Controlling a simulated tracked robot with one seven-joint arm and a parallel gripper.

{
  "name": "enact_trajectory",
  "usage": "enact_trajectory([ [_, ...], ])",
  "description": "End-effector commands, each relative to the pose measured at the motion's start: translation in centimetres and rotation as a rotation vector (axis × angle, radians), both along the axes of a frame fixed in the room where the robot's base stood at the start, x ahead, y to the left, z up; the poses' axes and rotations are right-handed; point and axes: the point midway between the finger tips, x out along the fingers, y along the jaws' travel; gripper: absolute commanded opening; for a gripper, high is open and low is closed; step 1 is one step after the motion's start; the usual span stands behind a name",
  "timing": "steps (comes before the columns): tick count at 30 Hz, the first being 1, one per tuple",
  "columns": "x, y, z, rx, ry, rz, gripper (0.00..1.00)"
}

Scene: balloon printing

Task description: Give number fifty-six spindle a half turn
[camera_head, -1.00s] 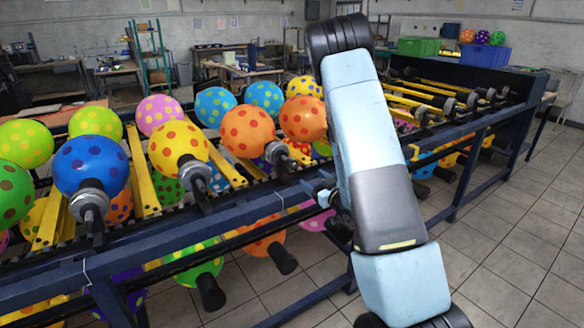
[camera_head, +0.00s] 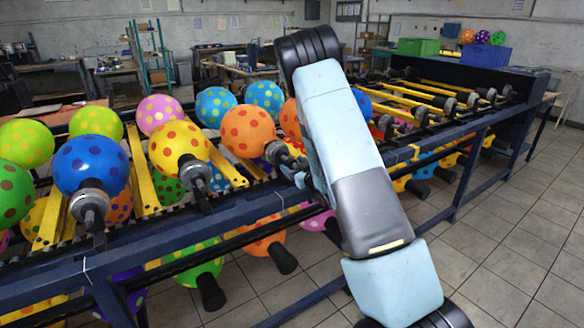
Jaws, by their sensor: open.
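A row of spindles with dotted balloons runs along the machine. No number is legible, so I cannot tell which spindle is fifty-six. A dark spindle (camera_head: 281,156) with a grey collar points down toward the rail, in front of an orange balloon (camera_head: 291,122) partly hidden by my arm. My gripper (camera_head: 299,180) is just right of this spindle's lower end, mostly hidden behind my pale blue arm. It is open; whether it touches or surrounds the spindle cannot be told.
A yellow dotted balloon (camera_head: 178,147) and a blue one (camera_head: 91,165) sit on spindles to the left. The dark blue front rail (camera_head: 150,240) runs below them. Bare spindles (camera_head: 465,98) stand at the right. The tiled floor (camera_head: 500,230) at the right is clear.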

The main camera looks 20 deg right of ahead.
Motion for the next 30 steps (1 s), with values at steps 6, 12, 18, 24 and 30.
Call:
enact_trajectory([
  [6,0.0,0.0,0.0,0.0,0.0,0.0,0.71],
  [12,0.0,-0.1,0.0,0.0,0.0,-0.001,0.51],
  [18,0.0,-0.1,0.0,0.0,0.0,0.0,0.32],
  [24,-0.1,1.3,0.0,0.002,0.0,0.004,0.16],
  [30,-0.1,0.2,0.0,0.017,0.005,0.004,0.15],
])
